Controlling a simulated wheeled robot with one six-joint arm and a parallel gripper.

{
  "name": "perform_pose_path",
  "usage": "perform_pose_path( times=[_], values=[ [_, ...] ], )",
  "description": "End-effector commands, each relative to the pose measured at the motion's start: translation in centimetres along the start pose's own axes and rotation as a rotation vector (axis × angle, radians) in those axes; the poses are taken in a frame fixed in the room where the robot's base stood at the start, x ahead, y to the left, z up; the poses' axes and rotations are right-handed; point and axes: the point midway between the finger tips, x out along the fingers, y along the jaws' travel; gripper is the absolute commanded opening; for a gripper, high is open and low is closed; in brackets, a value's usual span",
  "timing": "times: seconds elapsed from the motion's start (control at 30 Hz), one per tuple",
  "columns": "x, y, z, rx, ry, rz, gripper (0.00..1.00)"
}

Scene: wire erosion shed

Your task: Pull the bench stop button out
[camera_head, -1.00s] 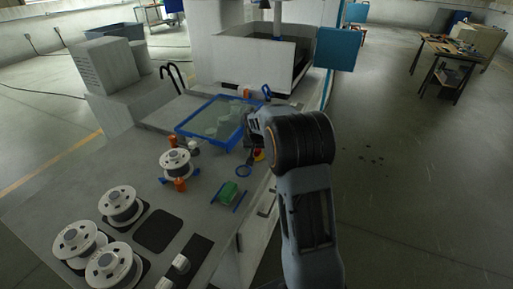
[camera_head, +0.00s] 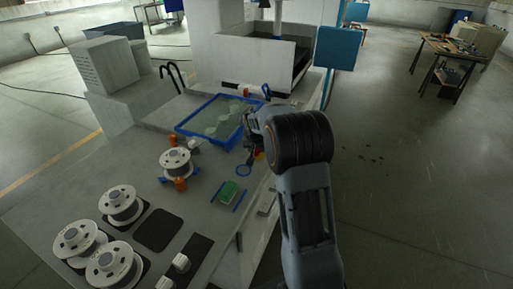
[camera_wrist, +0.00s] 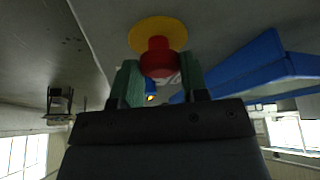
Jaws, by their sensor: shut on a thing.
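The stop button is a red knob (camera_wrist: 157,58) on a round yellow base (camera_wrist: 155,30), upper middle in the wrist view. In the head view only a small yellow and orange patch (camera_head: 258,156) of it shows at the bench's right edge, mostly hidden behind my wrist. My gripper (camera_wrist: 160,67) has its two green-padded fingers either side of the red knob and is shut on it. In the head view the fingers are largely hidden by my own arm.
A blue-rimmed tray (camera_head: 183,134) lies on the bench (camera_head: 125,165) just left of my gripper; its blue side shows at right in the wrist view.

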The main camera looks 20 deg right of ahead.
Motion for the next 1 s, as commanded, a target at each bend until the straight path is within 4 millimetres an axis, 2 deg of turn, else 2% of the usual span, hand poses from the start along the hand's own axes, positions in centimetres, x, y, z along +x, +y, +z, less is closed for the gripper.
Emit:
perform_pose_path(
  times=[0.1,0.33,0.53,0.57,0.8,1.0],
  values=[
    [0.0,0.0,0.0,0.0,0.0,0.0,0.0],
    [-1.2,0.0,-0.5,0.001,0.003,-0.001,0.0],
    [-1.3,0.0,-0.6,0.0,0.005,-0.001,0.0],
    [-1.3,0.0,-0.6,0.0,0.005,-0.001,0.42],
    [-1.2,0.0,-0.5,0.0,0.002,-0.001,0.65],
    [-1.2,0.0,-0.5,0.0,0.001,0.0,0.66]
  ],
)
